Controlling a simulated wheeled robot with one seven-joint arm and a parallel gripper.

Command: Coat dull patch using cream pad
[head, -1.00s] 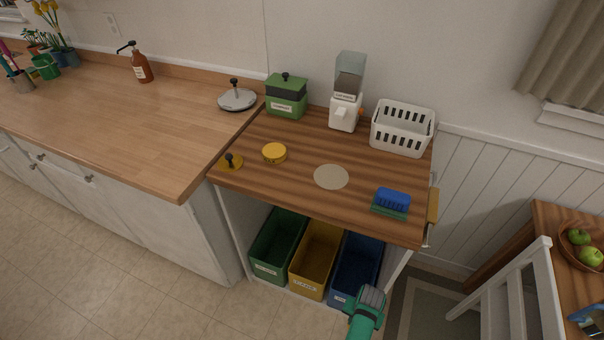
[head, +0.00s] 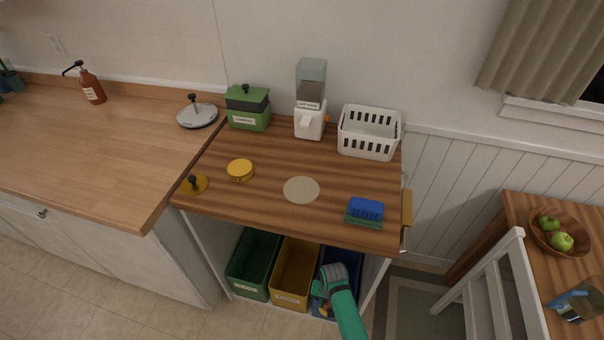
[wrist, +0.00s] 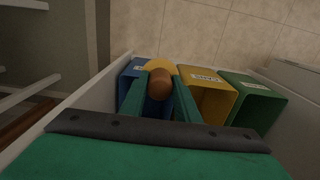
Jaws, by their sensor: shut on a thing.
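The dull patch (head: 301,189) is a pale round spot on the striped wooden counter (head: 250,205). My green gripper (wrist: 160,76) is shut on a brown round knob (wrist: 160,85) with a yellow-tan disc (wrist: 160,65) beyond it, which looks like the pad. In the head view my gripper (head: 321,292) is below the counter's front edge, in front of the blue bin, apart from the patch. The held pad is mostly hidden there. A yellow disc with a black knob (head: 194,184) and a round yellow tin (head: 240,170) stand left of the patch.
A green canister (head: 248,108), a white dispenser (head: 310,105) and a white basket (head: 368,134) line the back. Green (head: 254,262), yellow (head: 296,275) and blue (wrist: 131,72) bins stand under the counter. A chair (head: 495,275) is at right.

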